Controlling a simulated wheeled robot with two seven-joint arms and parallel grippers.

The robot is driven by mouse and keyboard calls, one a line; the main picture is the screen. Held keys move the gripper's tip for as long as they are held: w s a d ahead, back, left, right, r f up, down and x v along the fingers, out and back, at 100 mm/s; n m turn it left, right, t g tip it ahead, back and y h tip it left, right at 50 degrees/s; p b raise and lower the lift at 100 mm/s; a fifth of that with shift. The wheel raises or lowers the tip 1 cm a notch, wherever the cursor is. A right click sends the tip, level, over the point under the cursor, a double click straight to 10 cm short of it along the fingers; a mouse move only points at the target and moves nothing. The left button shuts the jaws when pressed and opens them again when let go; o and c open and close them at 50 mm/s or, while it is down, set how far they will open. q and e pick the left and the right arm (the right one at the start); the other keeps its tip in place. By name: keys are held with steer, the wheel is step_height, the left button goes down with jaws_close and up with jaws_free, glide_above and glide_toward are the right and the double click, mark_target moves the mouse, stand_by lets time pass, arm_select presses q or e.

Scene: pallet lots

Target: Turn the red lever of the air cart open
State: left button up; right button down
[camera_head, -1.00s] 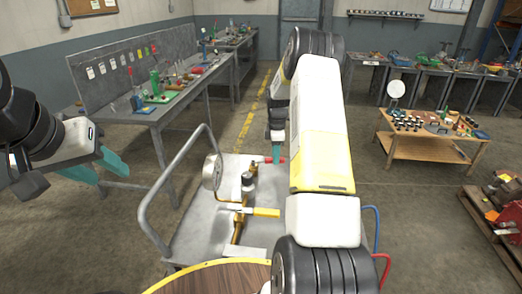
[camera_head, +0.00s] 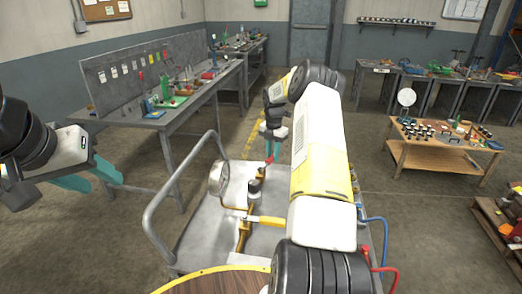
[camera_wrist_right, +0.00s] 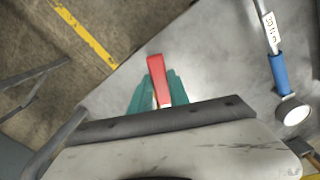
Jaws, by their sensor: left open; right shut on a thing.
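The red lever (camera_head: 269,160) is at the far end of the brass pipework on the grey air cart (camera_head: 192,238). My right gripper (camera_head: 272,146) reaches over the cart from above and is shut on the red lever. In the right wrist view the red lever (camera_wrist_right: 158,80) lies between the teal fingers (camera_wrist_right: 157,98), its free end sticking out past them. The lever's pivot is hidden in that view. My left gripper (camera_head: 90,177) is open and empty, off to the left of the cart.
A yellow lever (camera_head: 266,221) and a round gauge (camera_head: 217,178) stand on the cart. The cart has a grey tube handle (camera_head: 172,190). A workbench (camera_head: 175,115) stands behind left, a wooden table (camera_head: 425,141) at right. Blue and red hoses (camera_head: 383,235) run beside my right arm.

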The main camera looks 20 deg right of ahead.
steer(key=shift+w+a+n, duration=0.65)
steer(key=shift+w+n, duration=0.15)
steer(key=shift+n, duration=0.4)
steer(key=shift+w+a+r+n, duration=0.1)
steer(key=shift+w+a+n, duration=0.25)
steer(key=shift+n, duration=0.3)
steer(key=shift+w+a+n, duration=0.2)
steer(key=shift+a+n, duration=0.25)
steer(key=shift+n, duration=0.2)
steer(key=c, duration=1.2)
jaws_free()
steer(key=shift+c, duration=0.2)
step_height(320, 180, up, 8)
